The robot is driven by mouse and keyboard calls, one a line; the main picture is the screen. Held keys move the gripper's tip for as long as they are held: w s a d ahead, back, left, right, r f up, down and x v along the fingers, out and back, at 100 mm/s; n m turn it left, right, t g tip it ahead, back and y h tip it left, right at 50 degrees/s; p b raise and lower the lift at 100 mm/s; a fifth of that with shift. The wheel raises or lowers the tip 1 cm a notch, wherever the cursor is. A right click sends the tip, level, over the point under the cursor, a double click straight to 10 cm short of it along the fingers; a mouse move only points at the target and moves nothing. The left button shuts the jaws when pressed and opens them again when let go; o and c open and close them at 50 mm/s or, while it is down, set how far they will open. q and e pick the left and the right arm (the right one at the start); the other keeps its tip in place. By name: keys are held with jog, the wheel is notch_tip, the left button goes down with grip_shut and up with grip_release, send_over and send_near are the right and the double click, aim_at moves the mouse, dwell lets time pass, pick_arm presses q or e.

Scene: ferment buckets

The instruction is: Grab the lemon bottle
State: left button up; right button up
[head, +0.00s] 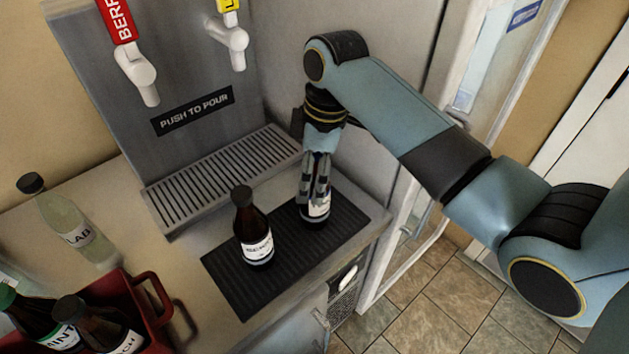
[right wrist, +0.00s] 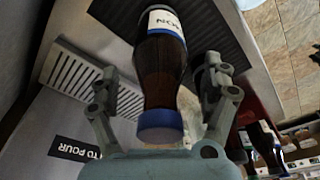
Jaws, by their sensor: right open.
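The lemon bottle (head: 316,213) stands upright on the black ribbed mat (head: 230,285). It is brown glass with a white label, mostly hidden by my gripper in the head view. In the right wrist view the bottle (right wrist: 161,82) shows a blue cap, and its upside-down label partly reads "MON". My right gripper (head: 316,185) comes down over it from above. Its two open fingers (right wrist: 165,88) stand on either side of the bottle's neck, with visible gaps and no clear contact. My left gripper is not in view.
A second brown bottle (head: 253,232) with a dark cap stands on the mat, left of the lemon bottle. A red crate (head: 150,278) with bottles is at lower left, near a clear bottle (head: 75,225). A slotted drip tray (head: 222,175) lies behind, under the taps.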

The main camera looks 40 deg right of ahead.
jog(key=shift+f, duration=0.45)
jog(key=shift+c, duration=0.4)
jog(key=shift+w, duration=0.1)
grip_shut()
